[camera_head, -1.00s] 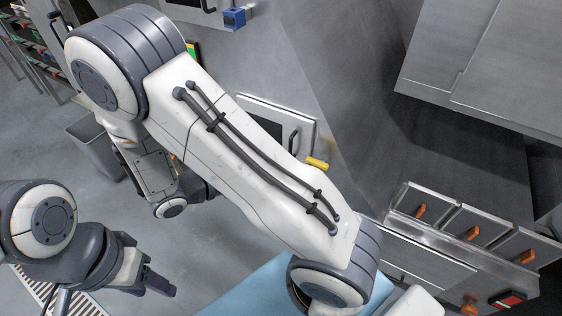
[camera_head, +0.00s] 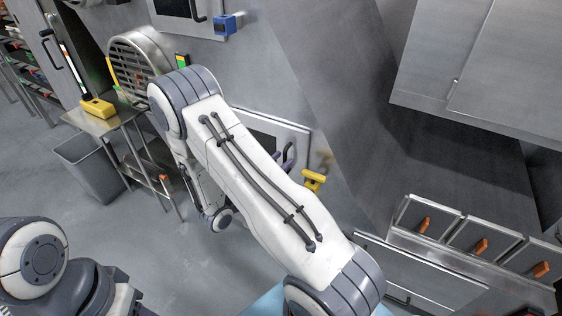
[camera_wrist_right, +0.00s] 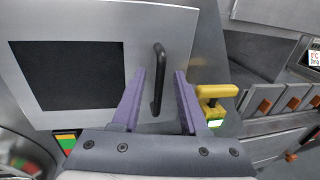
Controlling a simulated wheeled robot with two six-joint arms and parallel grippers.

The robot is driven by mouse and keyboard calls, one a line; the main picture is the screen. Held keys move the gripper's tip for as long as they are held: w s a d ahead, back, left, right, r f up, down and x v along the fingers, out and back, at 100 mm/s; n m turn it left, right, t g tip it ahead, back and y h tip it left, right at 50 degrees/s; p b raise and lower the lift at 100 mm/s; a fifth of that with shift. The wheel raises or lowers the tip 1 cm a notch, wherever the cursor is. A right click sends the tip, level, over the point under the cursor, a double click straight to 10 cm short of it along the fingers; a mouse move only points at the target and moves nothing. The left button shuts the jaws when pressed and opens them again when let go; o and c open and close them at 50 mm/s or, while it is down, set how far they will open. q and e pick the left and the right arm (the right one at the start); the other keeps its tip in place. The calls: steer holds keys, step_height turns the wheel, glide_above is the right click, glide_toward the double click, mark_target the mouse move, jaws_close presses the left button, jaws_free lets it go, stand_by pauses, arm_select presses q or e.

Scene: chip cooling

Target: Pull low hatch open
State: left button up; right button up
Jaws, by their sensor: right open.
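The low hatch (camera_head: 300,133) is a pale metal panel with a dark window and a black handle. My right arm hides part of it in the head view. In the right wrist view the hatch (camera_wrist_right: 110,17) fills the upper left and looks shut. My right gripper (camera_head: 285,155) is open in front of it. In the right wrist view its purple fingers (camera_wrist_right: 159,75) stand on either side of the black handle (camera_wrist_right: 158,80), with gaps showing. A yellow latch (camera_head: 313,180) sits beside the hatch. My left gripper is mostly cut off at the bottom left.
An upper hatch with a handle and a blue block (camera_head: 225,24) is above. A small table (camera_head: 98,122) with a yellow device and a grey bin (camera_head: 88,165) stand left. Covers with orange handles (camera_head: 423,225) lie right. The floor between is clear.

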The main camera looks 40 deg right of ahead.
steer(key=shift+d, duration=0.35)
jaws_close()
stand_by(1.2)
